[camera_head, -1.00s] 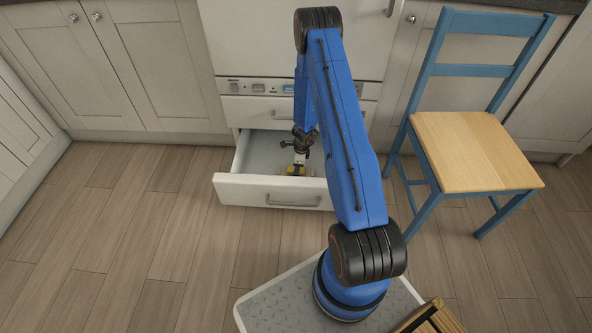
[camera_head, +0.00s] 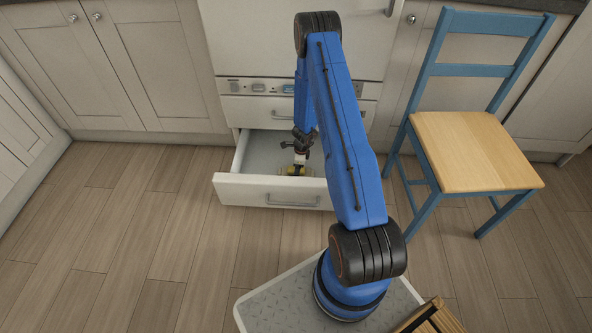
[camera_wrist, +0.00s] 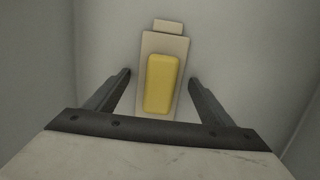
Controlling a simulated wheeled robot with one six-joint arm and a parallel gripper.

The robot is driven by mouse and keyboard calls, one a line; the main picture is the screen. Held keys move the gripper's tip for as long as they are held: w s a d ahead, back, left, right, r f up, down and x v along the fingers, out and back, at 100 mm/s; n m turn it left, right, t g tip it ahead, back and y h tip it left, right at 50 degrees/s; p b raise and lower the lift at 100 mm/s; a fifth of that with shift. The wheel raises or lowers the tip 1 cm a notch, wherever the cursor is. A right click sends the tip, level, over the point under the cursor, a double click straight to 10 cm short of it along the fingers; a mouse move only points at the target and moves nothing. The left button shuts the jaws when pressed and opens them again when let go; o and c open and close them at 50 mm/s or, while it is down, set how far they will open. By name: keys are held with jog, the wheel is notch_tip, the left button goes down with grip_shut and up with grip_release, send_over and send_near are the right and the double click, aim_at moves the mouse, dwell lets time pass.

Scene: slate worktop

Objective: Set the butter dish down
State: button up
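The butter dish (camera_wrist: 165,43) is a pale, narrow dish with a small tab at its far end and a yellow block of butter (camera_wrist: 162,85) on it. It lies on the floor of the open drawer (camera_head: 262,190). In the head view only a bit of yellow (camera_head: 293,171) shows beneath my gripper (camera_head: 300,163). In the wrist view my gripper (camera_wrist: 161,74) is open, with one finger on each side of the dish. Narrow gaps show between the fingertips and the dish edges. The fingertips' exact height above the drawer floor is hard to tell.
The drawer's walls stand around my gripper, with its front panel and handle (camera_head: 292,201) on the near side. A blue chair (camera_head: 475,150) with a wooden seat stands to the right. The wooden floor left of the drawer is clear.

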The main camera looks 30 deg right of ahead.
jog(key=shift+s+d+r, duration=0.1)
jog(key=shift+d+r, duration=0.05)
jog(key=shift+r, duration=1.15)
jog(key=shift+s+d+r, duration=0.15)
jog(key=shift+r, duration=1.1)
jog(key=shift+s+d+r, duration=0.1)
jog(key=shift+d+r, duration=0.05)
jog(key=shift+r, duration=1.15)
